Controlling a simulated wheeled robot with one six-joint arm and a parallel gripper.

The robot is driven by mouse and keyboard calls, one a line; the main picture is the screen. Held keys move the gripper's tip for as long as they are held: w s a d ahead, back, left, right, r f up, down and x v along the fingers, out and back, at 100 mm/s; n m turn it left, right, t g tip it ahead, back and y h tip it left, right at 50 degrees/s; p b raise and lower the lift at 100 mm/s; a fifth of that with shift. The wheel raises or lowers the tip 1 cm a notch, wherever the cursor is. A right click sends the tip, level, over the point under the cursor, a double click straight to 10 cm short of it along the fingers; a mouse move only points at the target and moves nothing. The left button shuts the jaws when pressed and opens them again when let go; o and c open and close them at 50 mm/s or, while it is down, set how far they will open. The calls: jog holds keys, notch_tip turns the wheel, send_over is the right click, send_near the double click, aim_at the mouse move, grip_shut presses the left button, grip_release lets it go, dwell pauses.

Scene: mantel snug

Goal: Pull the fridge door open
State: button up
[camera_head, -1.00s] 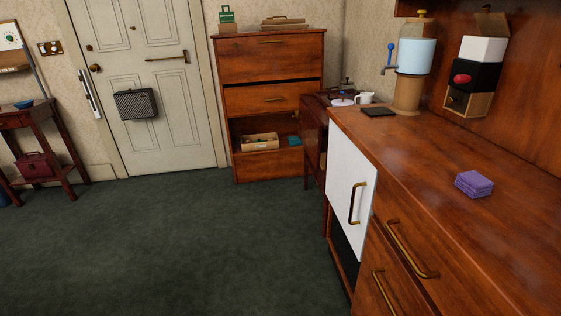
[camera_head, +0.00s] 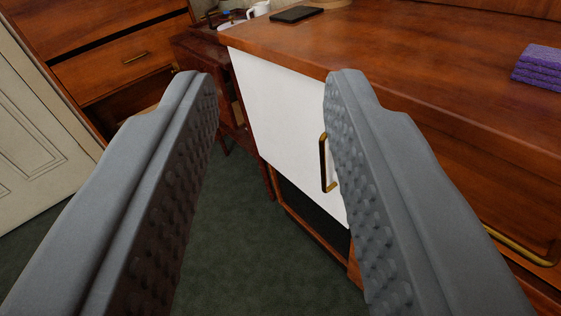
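The white fridge door (camera_head: 277,123) sits in the left end of the wooden counter unit and looks shut. Its brass handle (camera_head: 323,165) is an upright bar near the door's right edge, just left of my right fingertip, which hides part of the door behind it. My gripper (camera_head: 270,85) is open, with its two grey ridged fingers wide apart and nothing between them. The door shows between the fingers. I cannot tell the exact gap from the fingertips to the handle, but no grip on it shows.
The wooden counter top (camera_head: 400,60) holds a dark flat slab (camera_head: 297,14) and a purple stack of cloths (camera_head: 540,68). A brass drawer handle (camera_head: 517,245) is at the right. A dark wooden cabinet (camera_head: 205,50) stands beyond. Green carpet (camera_head: 240,250) below is clear.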

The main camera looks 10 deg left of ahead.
jog(key=w+a+f+m+h, duration=0.1)
jog(key=w+f, duration=0.3)
jog(key=f, duration=0.3)
jog(key=w+f+m+h, duration=0.1)
jog(key=w+f, duration=0.4)
jog(key=f, duration=0.2)
jog(key=h, duration=0.4)
send_near(323, 162)
jog(key=shift+g, duration=0.4)
jog(key=x, duration=0.9)
jog(key=shift+a+r, duration=0.1)
jog(key=shift+r, duration=0.2)
grip_shut()
